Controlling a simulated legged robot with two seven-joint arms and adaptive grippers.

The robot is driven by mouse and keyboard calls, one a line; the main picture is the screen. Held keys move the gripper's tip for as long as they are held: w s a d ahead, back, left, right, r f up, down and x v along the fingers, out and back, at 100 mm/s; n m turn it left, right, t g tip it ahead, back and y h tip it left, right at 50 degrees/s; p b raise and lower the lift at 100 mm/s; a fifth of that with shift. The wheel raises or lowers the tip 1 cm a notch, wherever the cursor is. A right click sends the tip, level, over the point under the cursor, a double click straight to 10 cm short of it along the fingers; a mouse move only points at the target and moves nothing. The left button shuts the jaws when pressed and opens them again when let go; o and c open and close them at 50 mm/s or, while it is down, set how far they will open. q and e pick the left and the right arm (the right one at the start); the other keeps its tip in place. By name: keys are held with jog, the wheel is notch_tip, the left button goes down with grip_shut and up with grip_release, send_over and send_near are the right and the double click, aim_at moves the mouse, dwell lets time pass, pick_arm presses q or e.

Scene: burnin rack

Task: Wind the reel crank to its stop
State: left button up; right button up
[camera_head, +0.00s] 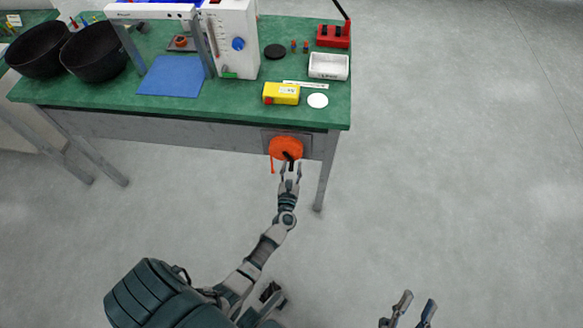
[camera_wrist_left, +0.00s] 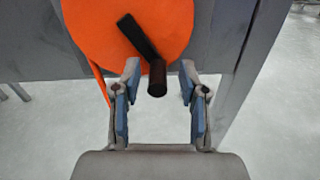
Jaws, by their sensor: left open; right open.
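The orange reel (camera_head: 281,146) is mounted on the front of the bench below its right end. It also fills the top of the left wrist view (camera_wrist_left: 85,25). Its black crank arm (camera_wrist_left: 138,36) slants from the upper left down to a dark handle knob (camera_wrist_left: 157,77), at the lower part of the reel. My left gripper (camera_head: 290,167) is open in front of the reel. In the left wrist view its fingers (camera_wrist_left: 160,93) stand on either side of the knob, with gaps on both sides. My right gripper (camera_head: 414,302) is open and empty, low in the head view, far from the reel.
The green bench (camera_head: 215,119) holds a yellow device (camera_head: 281,93), a white tray (camera_head: 329,66), a blue mat (camera_head: 171,76) and black bowls (camera_head: 96,52). A bench leg (camera_head: 326,172) stands right of the reel. The floor to the right is clear.

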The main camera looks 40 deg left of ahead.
pick_arm(q)
jog(key=shift+d+r, duration=0.1)
jog(key=shift+d, duration=0.1)
jog(key=shift+c, duration=1.2)
jog(key=c, duration=0.4)
grip_shut()
jog(key=shift+a, duration=0.5)
pick_arm(e)
jog(key=shift+a, duration=0.1)
pick_arm(q)
jog(key=shift+d, duration=0.2)
pick_arm(e)
jog(key=shift+d, duration=0.2)
pick_arm(q)
jog(key=shift+a+m, duration=0.25)
jog(key=shift+m, duration=0.25)
pick_arm(e)
jog(key=shift+w+a, duration=0.1)
jog(key=shift+a, duration=0.05)
